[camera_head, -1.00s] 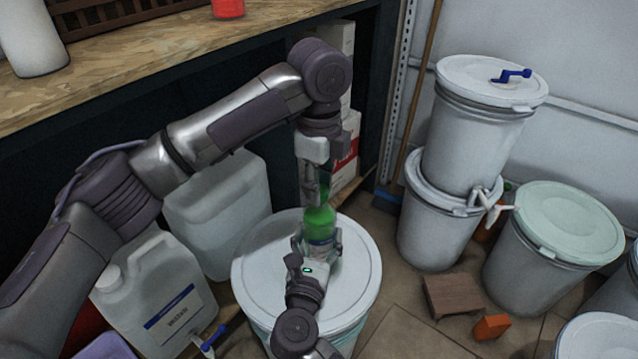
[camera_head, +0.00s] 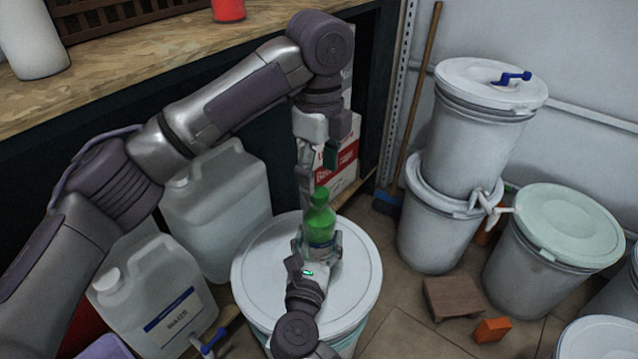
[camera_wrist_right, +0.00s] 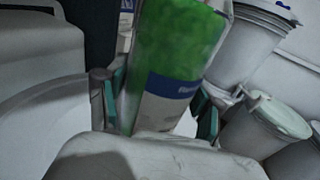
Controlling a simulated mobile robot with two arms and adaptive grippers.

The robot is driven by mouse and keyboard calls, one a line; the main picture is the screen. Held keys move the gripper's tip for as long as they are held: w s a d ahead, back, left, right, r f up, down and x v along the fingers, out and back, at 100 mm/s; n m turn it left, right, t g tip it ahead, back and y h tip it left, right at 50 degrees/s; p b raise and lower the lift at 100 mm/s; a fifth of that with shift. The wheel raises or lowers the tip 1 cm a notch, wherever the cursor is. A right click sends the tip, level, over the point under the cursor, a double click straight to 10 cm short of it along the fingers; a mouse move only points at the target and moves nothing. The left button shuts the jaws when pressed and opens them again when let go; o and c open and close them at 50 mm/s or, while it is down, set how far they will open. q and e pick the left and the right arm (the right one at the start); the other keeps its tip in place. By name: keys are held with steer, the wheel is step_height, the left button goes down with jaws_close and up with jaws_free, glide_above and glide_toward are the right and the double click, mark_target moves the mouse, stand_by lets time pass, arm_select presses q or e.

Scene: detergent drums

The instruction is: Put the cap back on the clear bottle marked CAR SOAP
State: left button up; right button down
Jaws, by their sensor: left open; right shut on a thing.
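The clear bottle (camera_head: 320,222) with green contents stands upright on the white drum lid. It also shows in the right wrist view (camera_wrist_right: 178,45) with a blue and white label, whose wording I cannot read. A green cap (camera_head: 321,194) appears to sit on the bottle's top; I cannot tell how tightly. My right gripper (camera_head: 320,242) is shut around the bottle's lower part. In the right wrist view its fingers (camera_wrist_right: 158,108) are on both sides of the bottle. My left gripper (camera_head: 317,164) is open and empty just above the cap, apart from it.
The white drum lid (camera_head: 262,272) has bare room around the bottle. White jugs (camera_head: 215,205) stand left of it, below a wooden worktop (camera_head: 130,60). Stacked white drums (camera_head: 470,140) and a pale green-lidded drum (camera_head: 565,225) stand right. A red and white box (camera_head: 345,160) is behind my left gripper.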

arm_select(q)
step_height(320, 180, up, 8)
steer(key=shift+f, duration=0.1)
arm_select(e)
steer(key=shift+c, duration=0.4)
jaws_free()
steer(key=shift+s, duration=0.1)
steer(key=s, duration=0.4)
steer(key=s+a, duration=0.1)
steer(key=s, duration=0.2)
steer(key=s+a, duration=0.1)
steer(key=s, duration=0.3)
steer(key=shift+s+a, duration=0.15)
steer(key=shift+s, duration=0.15)
